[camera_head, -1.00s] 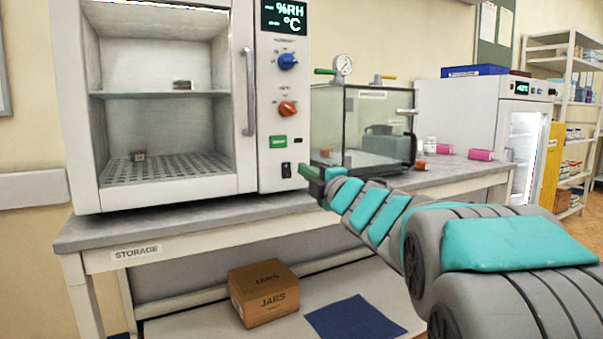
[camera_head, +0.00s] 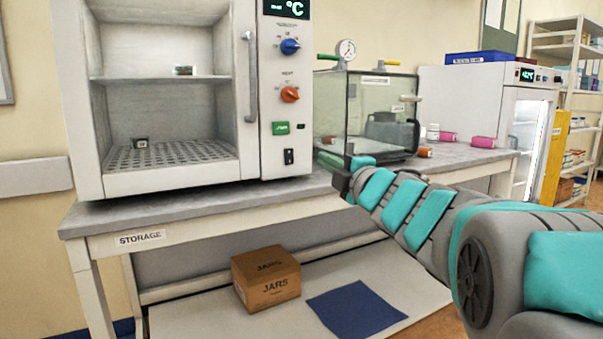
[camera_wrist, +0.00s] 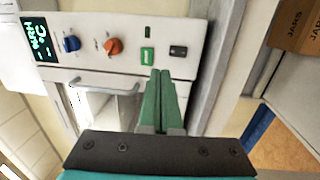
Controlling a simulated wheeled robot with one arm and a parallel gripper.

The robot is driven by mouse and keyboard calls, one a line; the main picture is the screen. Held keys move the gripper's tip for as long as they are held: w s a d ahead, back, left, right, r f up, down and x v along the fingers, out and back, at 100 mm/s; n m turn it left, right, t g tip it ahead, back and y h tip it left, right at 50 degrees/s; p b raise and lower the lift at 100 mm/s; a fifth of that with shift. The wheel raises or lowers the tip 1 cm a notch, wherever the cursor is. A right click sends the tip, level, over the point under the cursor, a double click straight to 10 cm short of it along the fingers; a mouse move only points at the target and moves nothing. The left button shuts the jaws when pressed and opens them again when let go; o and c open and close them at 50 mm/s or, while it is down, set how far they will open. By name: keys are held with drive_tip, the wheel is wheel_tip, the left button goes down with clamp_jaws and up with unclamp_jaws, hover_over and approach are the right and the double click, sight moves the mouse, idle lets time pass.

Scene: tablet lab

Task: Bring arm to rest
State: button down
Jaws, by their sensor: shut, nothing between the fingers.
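My arm reaches in from the right of the head view, in grey and teal. My gripper (camera_head: 329,160) is at its far end, in front of the bench's front edge, near the glass chamber (camera_head: 385,95) and the cabinet's control panel. In the wrist view my gripper (camera_wrist: 160,74) shows two green fingers pressed together with nothing between them. They point toward the panel (camera_wrist: 120,38) with its blue and orange knobs. In the head view the fingers are small and partly hidden by the wrist.
A large white cabinet (camera_head: 75,120) with an open-looking compartment stands on the bench (camera_head: 230,200). A JARS box (camera_head: 266,280) and a blue mat (camera_head: 355,308) lie on the lower shelf. Pink-capped jars (camera_head: 483,142) and a white fridge unit (camera_head: 460,95) are at the right.

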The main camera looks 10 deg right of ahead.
drive_tip(key=s+d+f+m+g+h, duration=0.3)
drive_tip(key=d+f+m+h, duration=0.45)
drive_tip(key=f+m, duration=0.25)
drive_tip(key=s+d+f+m+g+h, duration=0.2)
drive_tip(key=s+f+m+g, duration=0.35)
drive_tip(key=s+f, duration=0.55)
drive_tip(key=s+a+f+m+g+y, duration=0.1)
drive_tip(key=s+a+f+g, duration=0.2)
drive_tip(key=s, duration=0.6)
drive_tip(key=s+a+f+m+g+y, duration=0.2)
drive_tip(key=s+a+f+g, duration=0.2)
drive_tip(key=s+f, duration=0.3)
drive_tip(key=s+a+f+m+g+y, duration=0.1)
drive_tip(key=s+a+f+g, duration=0.3)
drive_tip(key=s, duration=0.7)
wheel_tip(320, 180, down, 2)
drive_tip(key=shift+f+m+g, duration=0.1)
drive_tip(key=shift+m+g, duration=0.25)
drive_tip(key=shift+m, duration=0.4)
drive_tip(key=shift+a, duration=0.1)
